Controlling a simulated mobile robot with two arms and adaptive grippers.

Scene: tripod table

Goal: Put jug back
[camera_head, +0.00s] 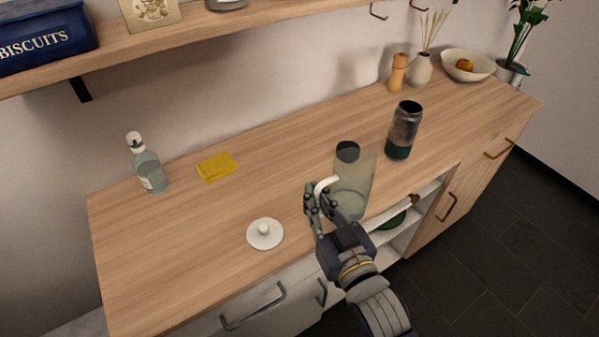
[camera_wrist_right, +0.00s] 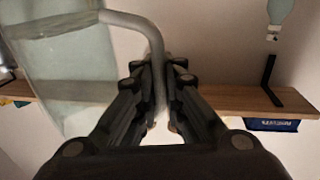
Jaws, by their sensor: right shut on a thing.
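The jug (camera_head: 354,184) is a clear, greenish vessel with a pale curved handle and a dark round opening at its top. It is near the front edge of the wooden counter, and I cannot tell whether its base touches the counter. My right gripper (camera_head: 318,199) is shut on the jug's handle, at the jug's left side. In the right wrist view the handle runs down between the fingers of the gripper (camera_wrist_right: 160,92), with the jug's clear body (camera_wrist_right: 65,65) at the left. My left gripper is not in view.
A white lid with a knob (camera_head: 264,234) lies left of the jug. A dark canister (camera_head: 404,130) stands right of it. A yellow cloth (camera_head: 217,166) and a bottle (camera_head: 148,168) are farther back left. Open shelves (camera_head: 408,228) are below the counter's front edge.

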